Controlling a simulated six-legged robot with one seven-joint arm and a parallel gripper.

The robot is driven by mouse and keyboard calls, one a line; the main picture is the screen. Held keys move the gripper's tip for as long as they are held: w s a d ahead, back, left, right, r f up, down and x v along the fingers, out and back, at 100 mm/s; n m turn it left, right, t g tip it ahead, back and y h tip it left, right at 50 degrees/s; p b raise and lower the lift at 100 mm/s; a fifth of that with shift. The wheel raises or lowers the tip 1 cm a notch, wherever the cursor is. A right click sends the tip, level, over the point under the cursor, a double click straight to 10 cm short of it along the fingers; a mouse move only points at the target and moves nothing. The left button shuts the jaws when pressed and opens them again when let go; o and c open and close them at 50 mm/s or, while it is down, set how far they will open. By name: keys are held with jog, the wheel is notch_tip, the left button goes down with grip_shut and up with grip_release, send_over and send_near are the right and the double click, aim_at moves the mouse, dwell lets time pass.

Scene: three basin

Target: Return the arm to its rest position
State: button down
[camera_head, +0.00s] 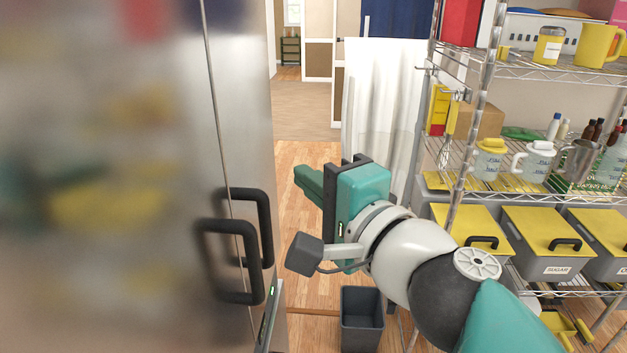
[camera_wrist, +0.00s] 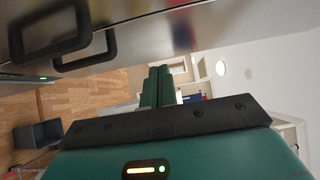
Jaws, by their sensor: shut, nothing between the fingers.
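My gripper (camera_head: 308,181) is raised in the middle of the head view, in front of a doorway and to the right of a steel refrigerator (camera_head: 236,80). Its green fingers are together and hold nothing. In the wrist view the closed fingers (camera_wrist: 157,88) point away from the camera, with the refrigerator across the top. The gripper looks apart from the two black door handles (camera_head: 262,228). My arm reaches in from the lower right of the head view.
A wire shelf rack (camera_head: 520,70) with jugs, bottles and yellow-lidded bins (camera_head: 547,240) stands close on the right. A dark grey bin (camera_head: 362,318) is on the floor below my arm; it also shows in the wrist view (camera_wrist: 38,135). Open wooden floor (camera_head: 305,155) lies beyond.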

jog(key=shift+s+d, duration=0.1)
jog(key=shift+s, duration=0.1)
jog(key=shift+f, duration=0.1)
jog(key=s+d+f+n+g+h, duration=0.1)
jog(key=d+f+n+g+h, duration=0.2)
jog(key=f, duration=0.5)
jog(key=s+d+f+n+g+h, duration=0.1)
jog(key=d+f+n+g, duration=0.15)
jog(key=f+n, duration=0.35)
jog(key=s+d+f+n+g+h, duration=0.1)
jog(key=d+f+g+h, duration=0.1)
jog(key=d+f+h, duration=0.1)
jog(key=s+d+f+n+g+h, duration=0.1)
jog(key=s+d+f+g+h, duration=0.1)
jog(key=d+f, duration=0.3)
jog(key=shift+s+d+f+h, duration=0.3)
jog(key=shift+d+h, duration=0.1)
jog(key=shift+d, duration=0.35)
dwell(0.3)
